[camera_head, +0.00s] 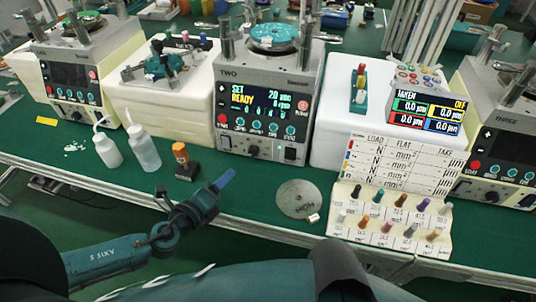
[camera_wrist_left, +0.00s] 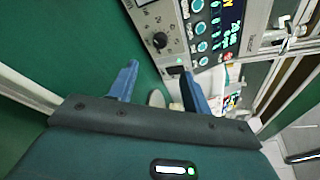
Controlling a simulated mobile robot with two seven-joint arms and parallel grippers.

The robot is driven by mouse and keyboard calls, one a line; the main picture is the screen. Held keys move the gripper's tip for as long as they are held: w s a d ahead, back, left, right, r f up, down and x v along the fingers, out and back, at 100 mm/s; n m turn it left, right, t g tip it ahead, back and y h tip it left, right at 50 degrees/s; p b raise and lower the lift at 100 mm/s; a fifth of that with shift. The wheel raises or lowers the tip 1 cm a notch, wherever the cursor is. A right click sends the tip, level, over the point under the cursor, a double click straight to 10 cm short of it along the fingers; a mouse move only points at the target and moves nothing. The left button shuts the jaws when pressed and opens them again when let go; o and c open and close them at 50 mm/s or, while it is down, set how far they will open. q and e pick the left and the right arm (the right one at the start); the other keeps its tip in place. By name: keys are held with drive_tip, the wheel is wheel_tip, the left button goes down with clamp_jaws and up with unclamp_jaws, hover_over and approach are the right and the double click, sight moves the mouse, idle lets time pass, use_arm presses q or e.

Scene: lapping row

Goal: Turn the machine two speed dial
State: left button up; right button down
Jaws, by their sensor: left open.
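Machine two (camera_head: 262,90) is a grey box with "TWO" on its front, a lit screen and a teal plate on top. Its dial, a small black knob (camera_head: 253,151), sits low on the front panel. The knob also shows in the left wrist view (camera_wrist_left: 160,40), just beyond the fingertips. My left gripper (camera_head: 225,180) is in front of and below the machine, apart from the knob. In the left wrist view its two blue fingers (camera_wrist_left: 160,74) are spread with nothing between them. My right gripper does not show.
An orange-capped bottle (camera_head: 181,154) on a dark block and two white squeeze bottles (camera_head: 144,148) stand left of my gripper. A round metal plate (camera_head: 298,199) and a rack of coloured pegs (camera_head: 392,226) lie to the right.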

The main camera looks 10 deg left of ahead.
sight(251, 152)
use_arm(q)
drive_tip(key=shift+w, duration=0.3)
drive_tip(key=x, duration=1.2)
drive_tip(key=shift+w+d, duration=0.15)
drive_tip(key=shift+w, duration=0.1)
drive_tip(key=shift+c, duration=0.6)
